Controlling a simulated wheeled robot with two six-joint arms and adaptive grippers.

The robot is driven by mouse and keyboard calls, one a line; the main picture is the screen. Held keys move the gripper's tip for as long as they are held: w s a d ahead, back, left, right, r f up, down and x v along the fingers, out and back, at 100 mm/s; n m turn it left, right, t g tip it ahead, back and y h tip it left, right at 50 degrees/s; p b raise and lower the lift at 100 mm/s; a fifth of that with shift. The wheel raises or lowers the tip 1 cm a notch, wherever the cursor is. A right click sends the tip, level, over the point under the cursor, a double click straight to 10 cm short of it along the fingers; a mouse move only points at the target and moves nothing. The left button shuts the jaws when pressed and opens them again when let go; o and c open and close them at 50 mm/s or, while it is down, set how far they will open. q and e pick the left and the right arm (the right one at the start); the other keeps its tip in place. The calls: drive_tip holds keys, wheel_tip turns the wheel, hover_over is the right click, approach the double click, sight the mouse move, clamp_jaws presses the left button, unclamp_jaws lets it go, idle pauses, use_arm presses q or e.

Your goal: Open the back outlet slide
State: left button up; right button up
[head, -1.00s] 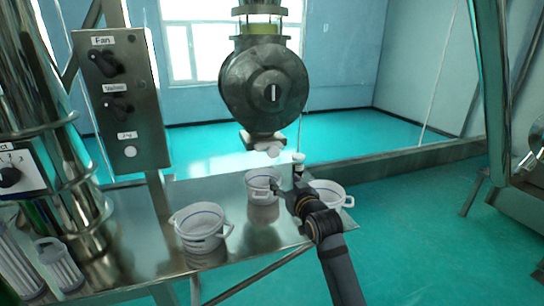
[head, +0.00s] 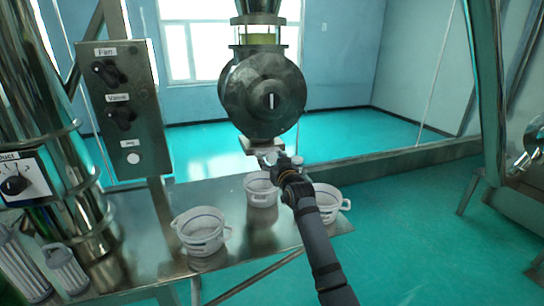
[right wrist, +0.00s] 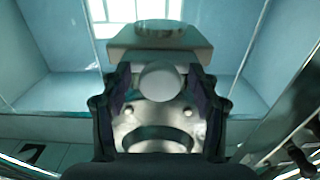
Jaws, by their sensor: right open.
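The outlet slide is a pale metal block (head: 256,144) under the round grey valve housing (head: 265,97) in the head view. In the right wrist view the slide block (right wrist: 160,45) is straight ahead, with a round white knob (right wrist: 160,82) in front of it. My right gripper (head: 281,161) is just below and right of the slide. In the right wrist view my right gripper (right wrist: 160,76) is open, one finger on each side of the knob. I cannot tell whether the fingers touch it. My left gripper is not in view.
White pots (head: 201,231), (head: 261,188) and (head: 325,203) stand on the metal table (head: 238,232) below the valve. A control box (head: 127,110) with knobs is at the left. Two ribbed canisters (head: 66,269) stand at the lower left.

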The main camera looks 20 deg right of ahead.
drive_tip(key=shift+w, duration=0.1)
drive_tip(key=shift+c, duration=0.3)
clamp_jaws()
